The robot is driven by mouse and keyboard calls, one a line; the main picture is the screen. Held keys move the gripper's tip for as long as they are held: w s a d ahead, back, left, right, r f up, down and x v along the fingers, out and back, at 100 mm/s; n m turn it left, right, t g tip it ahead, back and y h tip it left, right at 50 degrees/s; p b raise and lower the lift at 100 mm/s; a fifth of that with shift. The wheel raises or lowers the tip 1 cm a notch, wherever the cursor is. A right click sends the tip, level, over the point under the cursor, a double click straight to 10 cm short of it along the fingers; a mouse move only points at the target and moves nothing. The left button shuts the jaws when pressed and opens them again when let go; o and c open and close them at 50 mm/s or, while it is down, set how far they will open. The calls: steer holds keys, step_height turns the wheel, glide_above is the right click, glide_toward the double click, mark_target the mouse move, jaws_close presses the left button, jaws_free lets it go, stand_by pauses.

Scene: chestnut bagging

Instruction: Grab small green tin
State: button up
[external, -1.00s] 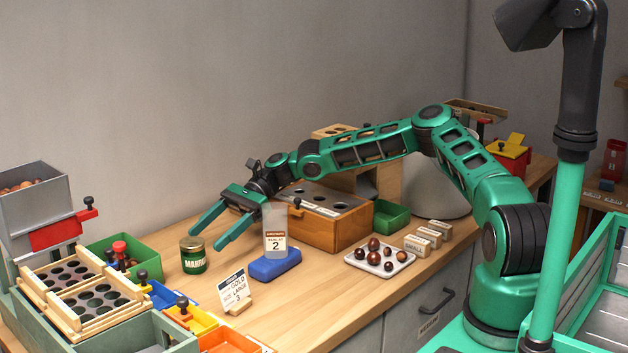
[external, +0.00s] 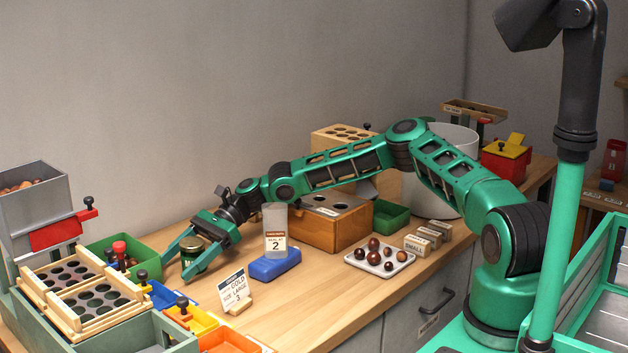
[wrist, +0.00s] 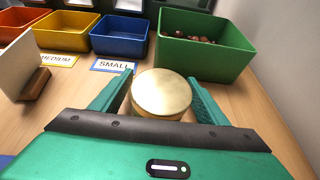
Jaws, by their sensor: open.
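The small green tin (external: 191,249) with a gold lid stands upright on the wooden table at the left. My gripper (external: 180,258) is low around it, with one finger on each side. In the wrist view the tin's gold lid (wrist: 161,93) sits between the two green fingers of my gripper (wrist: 161,92). The jaws are open, with a narrow gap showing beside the lid. The tin's body is mostly hidden by its lid in the wrist view and by a finger in the external view.
A green bin (wrist: 205,44) holding chestnuts stands just beyond the tin. Blue (wrist: 120,36) and yellow (wrist: 65,30) bins sit to its left. A clear bag on a blue stand (external: 275,264) and a sign card (external: 234,288) stand to the tin's right.

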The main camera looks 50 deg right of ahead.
steer(key=shift+c, duration=0.6)
steer(key=c, duration=1.1)
